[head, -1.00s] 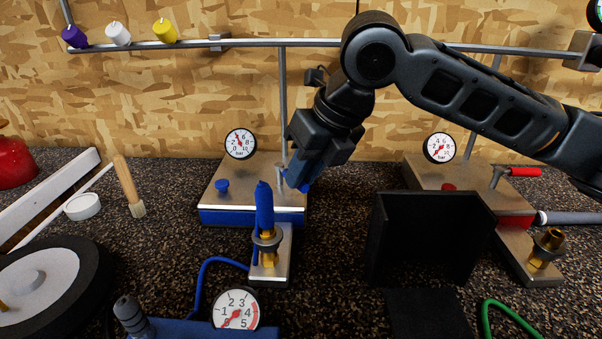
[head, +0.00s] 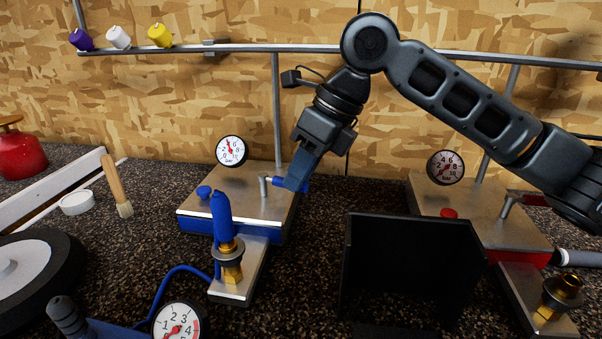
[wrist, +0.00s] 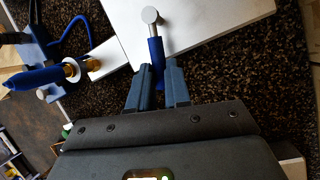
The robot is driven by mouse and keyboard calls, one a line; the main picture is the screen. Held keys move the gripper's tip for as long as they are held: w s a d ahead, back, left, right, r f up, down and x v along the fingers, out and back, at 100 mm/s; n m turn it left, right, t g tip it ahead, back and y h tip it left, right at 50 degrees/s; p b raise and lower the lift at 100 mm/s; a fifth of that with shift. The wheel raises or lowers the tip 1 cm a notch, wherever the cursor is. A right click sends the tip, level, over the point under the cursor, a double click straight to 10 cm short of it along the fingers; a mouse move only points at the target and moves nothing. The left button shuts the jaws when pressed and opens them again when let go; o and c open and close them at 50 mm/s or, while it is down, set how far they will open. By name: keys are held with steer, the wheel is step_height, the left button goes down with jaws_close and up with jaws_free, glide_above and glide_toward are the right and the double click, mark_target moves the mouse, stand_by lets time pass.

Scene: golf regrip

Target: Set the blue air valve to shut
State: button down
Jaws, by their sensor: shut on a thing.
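The blue air valve is a grey post (head: 264,187) on a steel plate with a blue lever handle (head: 277,181). My gripper (head: 297,180) reaches down from the upper right and is shut on the lever's outer part. The wrist view shows the blue lever (wrist: 156,52) between the two fingers of my gripper (wrist: 158,80), with the round post top (wrist: 150,15) beyond. The fingers hide part of the lever in the head view.
The blue-edged plate (head: 230,190) carries a gauge (head: 232,151) and a blue knob (head: 204,191). A blue grip (head: 221,216) stands upright on a brass fitting in front. A black open box (head: 412,260) stands to the right, before the red valve's plate (head: 470,215).

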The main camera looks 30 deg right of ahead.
stand_by(0.4)
steer(key=c, duration=1.1)
jaws_free()
steer(key=shift+v, duration=3.9)
steer(key=shift+w+d, duration=0.1)
